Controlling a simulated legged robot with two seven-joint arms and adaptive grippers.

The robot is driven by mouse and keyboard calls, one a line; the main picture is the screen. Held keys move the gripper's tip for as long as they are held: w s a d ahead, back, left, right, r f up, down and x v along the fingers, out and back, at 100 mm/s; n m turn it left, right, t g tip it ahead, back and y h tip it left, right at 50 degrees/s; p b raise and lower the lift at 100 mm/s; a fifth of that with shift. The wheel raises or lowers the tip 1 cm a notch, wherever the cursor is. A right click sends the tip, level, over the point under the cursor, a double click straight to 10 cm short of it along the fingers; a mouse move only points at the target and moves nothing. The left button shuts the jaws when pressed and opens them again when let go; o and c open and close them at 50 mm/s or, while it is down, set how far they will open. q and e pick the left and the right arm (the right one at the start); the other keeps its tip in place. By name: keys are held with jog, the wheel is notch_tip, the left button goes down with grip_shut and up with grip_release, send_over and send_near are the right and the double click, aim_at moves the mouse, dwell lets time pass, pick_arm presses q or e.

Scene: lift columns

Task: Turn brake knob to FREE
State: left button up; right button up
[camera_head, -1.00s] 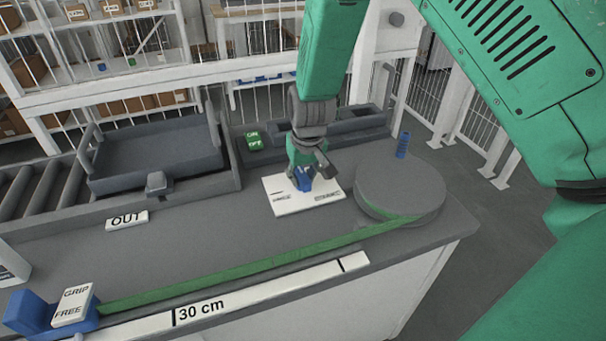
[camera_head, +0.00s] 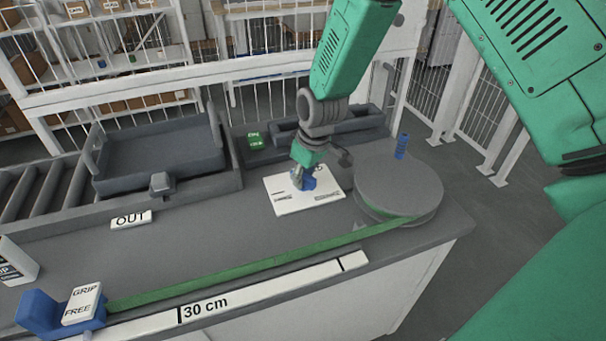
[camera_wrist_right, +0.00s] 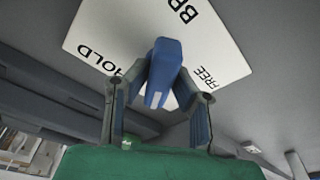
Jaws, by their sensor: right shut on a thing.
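The blue brake knob (camera_wrist_right: 164,66) stands on a white plate (camera_head: 284,200) on the grey bench. In the right wrist view the plate (camera_wrist_right: 112,28) shows the words HOLD and FREE and part of another word. The knob's long blue handle lies between the two fingers of my right gripper (camera_wrist_right: 160,98), which is shut on it. In the head view my right gripper (camera_head: 303,182) comes down onto the knob from above, tilted, and partly hides it. The knob's exact pointing direction is hard to tell. My left gripper is not in view.
A round grey disc (camera_head: 398,182) with a green strap (camera_head: 262,266) stands right of the plate. The strap runs to a blue block (camera_head: 38,308) with a GRIP/FREE label. A grey tray (camera_head: 158,150) and an OUT label (camera_head: 131,219) are left. A blue peg (camera_head: 402,146) stands behind the disc.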

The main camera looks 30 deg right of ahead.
jog(key=shift+n+p, duration=0.4)
jog(key=shift+n, duration=0.5)
jog(key=n+y+p, duration=0.1)
jog(key=n, duration=0.2)
jog(key=shift+n+g, duration=0.3)
jog(key=shift+f+n, duration=0.1)
jog(key=shift+n, duration=0.4)
jog(key=shift+n+g+p, duration=0.3)
jog(key=shift+n+p, duration=0.25)
jog(key=shift+n, duration=0.65)
jog(key=n, duration=0.2)
jog(key=shift+d+n+g, duration=0.1)
jog(key=shift+n+g, duration=0.2)
jog(key=shift+n, duration=0.1)
jog(key=o, duration=0.9)
jog(key=shift+o, duration=0.2)
